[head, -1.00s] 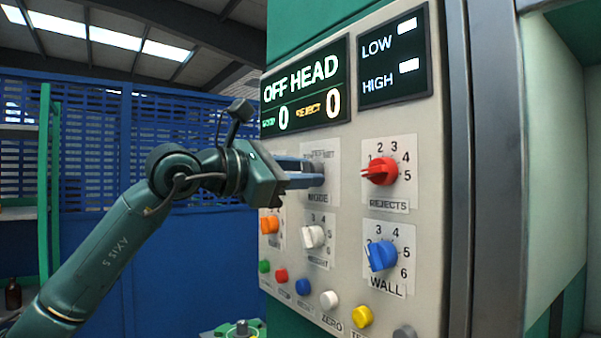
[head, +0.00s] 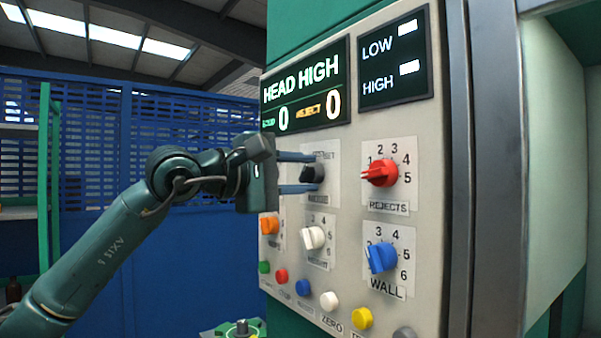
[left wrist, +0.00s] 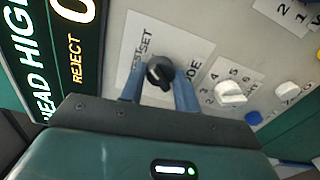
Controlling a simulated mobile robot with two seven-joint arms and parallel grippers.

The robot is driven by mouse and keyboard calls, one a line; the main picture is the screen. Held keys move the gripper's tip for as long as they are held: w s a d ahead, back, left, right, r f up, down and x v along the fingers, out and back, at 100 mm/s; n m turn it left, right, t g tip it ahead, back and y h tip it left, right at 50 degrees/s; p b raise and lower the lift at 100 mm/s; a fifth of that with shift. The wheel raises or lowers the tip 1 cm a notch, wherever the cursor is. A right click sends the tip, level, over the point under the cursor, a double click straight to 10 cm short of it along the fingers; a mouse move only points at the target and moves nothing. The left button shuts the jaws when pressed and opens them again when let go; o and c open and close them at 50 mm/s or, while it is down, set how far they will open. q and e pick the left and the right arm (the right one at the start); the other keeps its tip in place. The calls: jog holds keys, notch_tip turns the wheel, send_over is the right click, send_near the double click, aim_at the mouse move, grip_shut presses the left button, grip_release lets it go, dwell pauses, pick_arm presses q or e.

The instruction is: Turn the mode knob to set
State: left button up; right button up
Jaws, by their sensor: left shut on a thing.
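The mode knob (head: 312,173) is black and sits on a white label plate (head: 328,154) on the cream control panel. My left gripper (head: 306,172) reaches it from the left and is shut on it, one finger above and one below. In the left wrist view the knob (left wrist: 160,72) shows between the blue-grey fingers (left wrist: 159,88), with the word SET printed beyond it. The fingers and knob cover part of the label, and I cannot tell exactly which mark the knob points to. The display (head: 304,86) reads HEAD HIGH, with GOOD 0 and REJECT 0. My right gripper is not in view.
A red rejects knob (head: 379,173) is to the right; orange (head: 269,225), white (head: 313,238) and blue (head: 382,256) knobs are below. Several coloured buttons line the panel's lower edge. A LOW/HIGH screen (head: 394,55) is above. Open space lies left, before a blue mesh fence (head: 160,130).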

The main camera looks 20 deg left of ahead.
pick_arm(q)
jog(key=shift+m, duration=0.5)
dwell(0.3)
jog(key=o, duration=1)
jog(key=shift+c, duration=0.2)
jog(key=b+v, duration=0.3)
jog(key=v, duration=1)
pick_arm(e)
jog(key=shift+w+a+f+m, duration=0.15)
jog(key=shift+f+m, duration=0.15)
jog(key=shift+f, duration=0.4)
